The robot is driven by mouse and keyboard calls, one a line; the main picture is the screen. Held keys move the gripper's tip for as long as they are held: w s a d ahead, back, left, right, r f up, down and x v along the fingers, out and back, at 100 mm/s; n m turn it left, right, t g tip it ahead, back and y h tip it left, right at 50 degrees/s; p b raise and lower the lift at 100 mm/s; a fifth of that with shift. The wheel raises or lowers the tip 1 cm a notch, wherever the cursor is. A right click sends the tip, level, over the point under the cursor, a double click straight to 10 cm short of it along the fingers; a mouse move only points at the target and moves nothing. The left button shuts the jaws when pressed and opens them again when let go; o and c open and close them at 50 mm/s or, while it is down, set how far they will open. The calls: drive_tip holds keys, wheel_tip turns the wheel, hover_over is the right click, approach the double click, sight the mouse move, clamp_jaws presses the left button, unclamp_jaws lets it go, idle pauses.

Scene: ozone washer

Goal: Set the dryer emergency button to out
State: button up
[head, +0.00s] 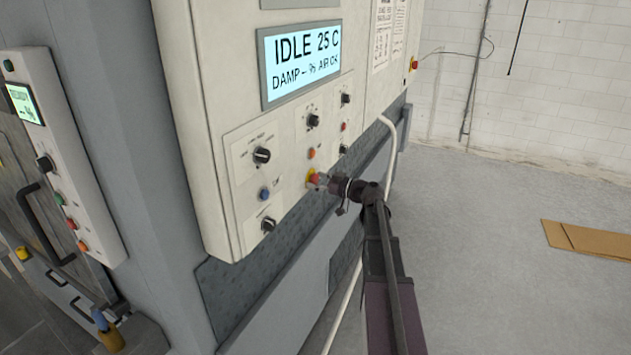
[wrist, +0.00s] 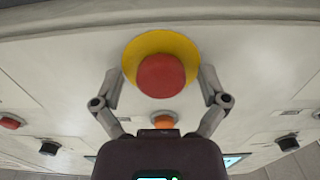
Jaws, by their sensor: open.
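A red mushroom button on a yellow ring (head: 312,176), which looks like the dryer emergency button, is on the lower part of the white control panel (head: 222,165). In the wrist view the red button (wrist: 162,76) is close, near the top middle. I cannot tell whether it is in or out. My gripper (head: 320,180) is at this button and partly covers it in the head view. In the wrist view my gripper (wrist: 160,80) is open, one finger on each side of the button, with gaps between. Whether the fingertips touch the panel is unclear.
An orange button (head: 311,153) is just above the red one, with black knobs (head: 262,155) and a blue button (head: 264,193) around. A display (head: 301,62) reads IDLE 25 C. A white pipe (head: 391,150) runs beside the panel. Cardboard (head: 590,241) lies on open floor at right.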

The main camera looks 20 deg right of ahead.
clamp_jaws()
drive_tip(key=shift+s+d, duration=0.3)
drive_tip(key=shift+s, duration=0.15)
unclamp_jaws()
drive_tip(key=shift+d, duration=0.1)
drive_tip(key=shift+s+d, duration=0.1)
drive_tip(key=shift+s, duration=0.1)
drive_tip(key=v, duration=1.1)
drive_tip(key=shift+s+d, duration=0.25)
drive_tip(key=shift+a, duration=0.1)
idle(0.5)
